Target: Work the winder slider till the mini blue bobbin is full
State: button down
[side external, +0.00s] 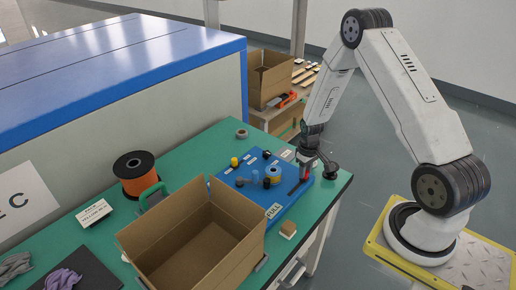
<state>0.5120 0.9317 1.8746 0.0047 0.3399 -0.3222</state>
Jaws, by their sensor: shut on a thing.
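The blue winder board (283,204) lies on the green table top, with a dark slider slot (297,187) near its right edge. My gripper (306,168) reaches down over the board's right end, shut at the slider beside that slot. The slider's handle is mostly hidden by the gripper. Several small yellow, dark and bluish spools and posts stand on the board. A small blue piece (254,176) among them looks like the mini bobbin, but it is too small to tell how full it is. A white "FULL" label (273,211) is on the board's front edge.
An open cardboard box (190,232) stands in front of the board at left. An orange cable spool (136,172) sits behind it. A grey tape roll (242,134) and a small block (288,228) lie on the table (205,152). A blue-topped machine (110,60) stands behind.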

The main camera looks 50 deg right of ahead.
jog(key=shift+d, duration=0.35)
jog(key=shift+c, duration=2.4)
grip_release()
jog(key=shift+o, duration=0.3)
jog(key=shift+a, duration=0.1)
jog(key=shift+r, duration=0.1)
jog(key=shift+r, duration=3.85)
jog(key=s+a+r+t, duration=0.1)
jog(key=s+a+r, duration=0.1)
jog(key=a+r, duration=0.2)
jog(key=s+a+r+n, duration=0.1)
jog(key=s+a+r, duration=0.2)
jog(key=a, duration=0.6)
jog(key=s+a+r+n+t, duration=0.1)
jog(key=s+a+r, duration=0.1)
jog(key=a+r, duration=0.3)
jog(key=shift+s+a+t, duration=0.3)
jog(key=shift+s+a, duration=0.05)
jog(key=shift+a, duration=0.9)
